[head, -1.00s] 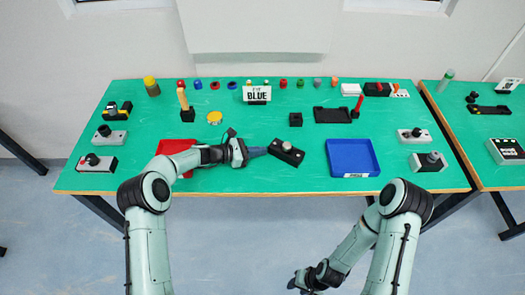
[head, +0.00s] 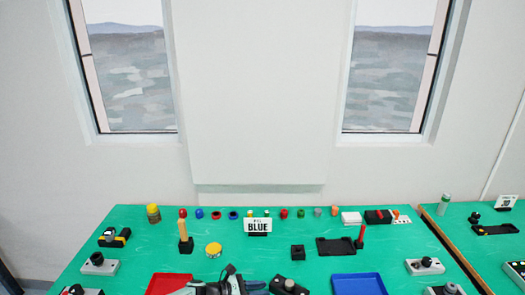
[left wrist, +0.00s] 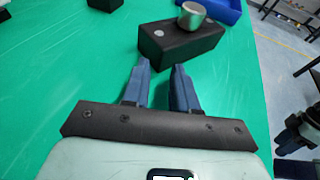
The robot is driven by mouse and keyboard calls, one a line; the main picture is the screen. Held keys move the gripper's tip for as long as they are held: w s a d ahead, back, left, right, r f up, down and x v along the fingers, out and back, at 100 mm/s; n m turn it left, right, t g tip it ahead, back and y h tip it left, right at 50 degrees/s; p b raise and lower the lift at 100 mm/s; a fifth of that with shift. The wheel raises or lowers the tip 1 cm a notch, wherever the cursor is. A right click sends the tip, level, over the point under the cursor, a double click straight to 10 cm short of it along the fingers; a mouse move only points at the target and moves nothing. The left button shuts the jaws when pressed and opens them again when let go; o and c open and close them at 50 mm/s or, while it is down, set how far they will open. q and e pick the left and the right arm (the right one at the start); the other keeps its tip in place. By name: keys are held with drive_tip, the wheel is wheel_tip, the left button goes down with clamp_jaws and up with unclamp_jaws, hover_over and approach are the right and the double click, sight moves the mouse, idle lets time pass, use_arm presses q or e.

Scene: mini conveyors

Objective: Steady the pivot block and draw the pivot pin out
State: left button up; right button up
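The pivot block (left wrist: 185,42) is a black block with a grey metal pin head (left wrist: 191,17) standing up from its top. At the bottom edge of the head view the block (head: 281,288) is partly cut off. My left gripper (left wrist: 161,67) has its blue fingers apart with nothing between them. Its fingertips point at the block's near face, with a small gap of green table showing. In the head view my left gripper (head: 255,288) is just left of the block. Part of my right arm (left wrist: 300,135) shows at the right edge of the wrist view, its fingers unclear.
A red tray (head: 163,284) lies left of my left gripper and a blue tray (head: 358,284) right of the block.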

use_arm(q)
drive_tip(key=shift+s+f, duration=0.15)
drive_tip(key=shift+f, duration=0.15)
